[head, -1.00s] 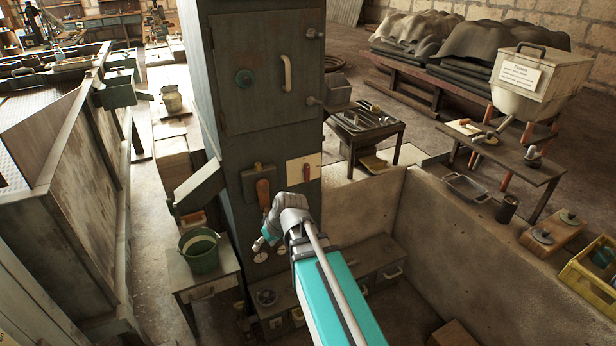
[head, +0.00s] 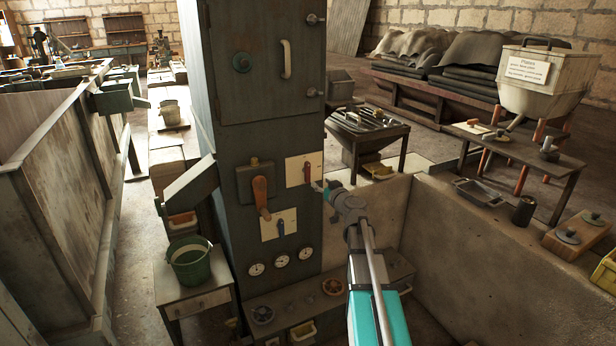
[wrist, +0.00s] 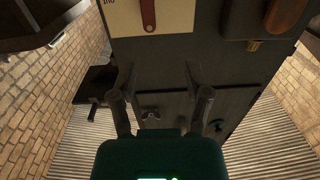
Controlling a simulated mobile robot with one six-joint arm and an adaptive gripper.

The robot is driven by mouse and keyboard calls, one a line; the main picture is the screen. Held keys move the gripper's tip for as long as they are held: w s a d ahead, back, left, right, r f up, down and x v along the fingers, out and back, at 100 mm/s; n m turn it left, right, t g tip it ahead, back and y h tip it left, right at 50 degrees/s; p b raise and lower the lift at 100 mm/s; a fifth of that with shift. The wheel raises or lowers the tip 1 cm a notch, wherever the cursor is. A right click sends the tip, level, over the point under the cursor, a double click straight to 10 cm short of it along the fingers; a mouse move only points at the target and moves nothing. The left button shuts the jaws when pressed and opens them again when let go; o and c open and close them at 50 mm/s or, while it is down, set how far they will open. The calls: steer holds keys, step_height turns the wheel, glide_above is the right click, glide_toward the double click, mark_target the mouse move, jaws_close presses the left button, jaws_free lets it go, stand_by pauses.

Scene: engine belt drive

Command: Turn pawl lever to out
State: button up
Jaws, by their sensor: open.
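A small red lever (head: 307,172) stands about upright on a white plate (head: 293,168) on the front of the grey-green cabinet (head: 228,120). I take it for the pawl lever; its label is too small to read in the head view. In the wrist view, which looks upside down, the red lever (wrist: 148,14) is at the top edge, partly cut off, with partly visible lettering to its left. My gripper (head: 323,188) is just right of the plate, by the cabinet edge. In the wrist view my gripper (wrist: 158,80) has its two fingers apart with nothing between them.
A wooden-handled lever (head: 261,194) is left of the plate. A green bucket (head: 190,262) stands left, and a low concrete wall (head: 470,255) runs right.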

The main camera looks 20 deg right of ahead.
mark_target(309, 167)
steer(key=shift+d+h, duration=0.3)
steer(key=shift+d, duration=0.35)
steer(key=shift+w, duration=0.15)
steer(key=w, duration=1.3)
steer(key=shift+w+a, duration=0.25)
steer(key=shift+a, duration=0.05)
jaws_close()
